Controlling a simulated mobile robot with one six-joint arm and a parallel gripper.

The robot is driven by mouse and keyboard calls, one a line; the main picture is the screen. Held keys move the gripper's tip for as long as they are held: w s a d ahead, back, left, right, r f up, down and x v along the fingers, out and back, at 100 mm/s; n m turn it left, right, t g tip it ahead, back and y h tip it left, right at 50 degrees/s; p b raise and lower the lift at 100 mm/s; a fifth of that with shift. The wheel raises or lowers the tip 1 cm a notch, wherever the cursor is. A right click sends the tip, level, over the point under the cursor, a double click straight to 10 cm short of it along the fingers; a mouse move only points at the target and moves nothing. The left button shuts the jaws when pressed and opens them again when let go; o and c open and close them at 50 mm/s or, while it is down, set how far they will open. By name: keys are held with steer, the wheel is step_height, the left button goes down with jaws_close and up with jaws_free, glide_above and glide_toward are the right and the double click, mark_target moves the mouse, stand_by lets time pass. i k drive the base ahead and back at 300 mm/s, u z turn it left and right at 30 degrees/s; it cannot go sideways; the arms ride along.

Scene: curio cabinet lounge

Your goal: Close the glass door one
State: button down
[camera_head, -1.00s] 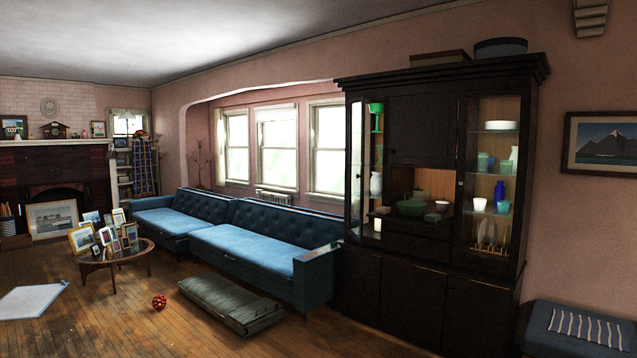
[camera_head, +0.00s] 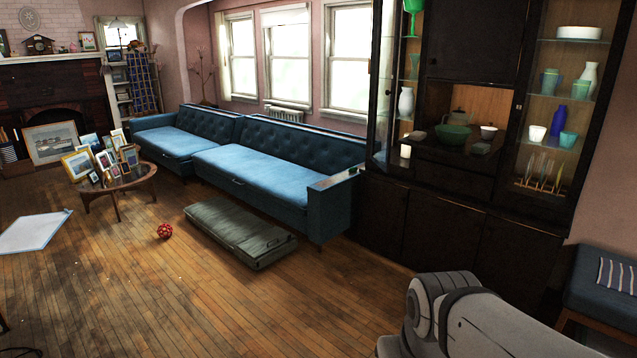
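The dark wooden curio cabinet (camera_head: 472,187) stands at the right against the pink wall. A narrow glass pane in a dark frame (camera_head: 382,90) is at its left end, seen at a steep angle; it looks swung outward from the left shelves, but I cannot tell how far. The right glass front (camera_head: 545,75) looks flush with the cabinet, with shelves of dishes behind it. My gripper is out of view; only a pale grey part of my arm shows at the bottom right.
A blue sofa (camera_head: 262,170) runs along the windows left of the cabinet. A folded green case (camera_head: 238,230) and a red ball (camera_head: 165,231) lie on the wooden floor. A blue bench (camera_head: 600,290) stands at the right. Floor before the cabinet looks clear.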

mark_target(385, 169)
steer(key=z, duration=0.25)
steer(key=i, duration=1.95)
steer(key=z, duration=0.2)
steer(key=i, duration=2.3)
steer(key=u, duration=0.15)
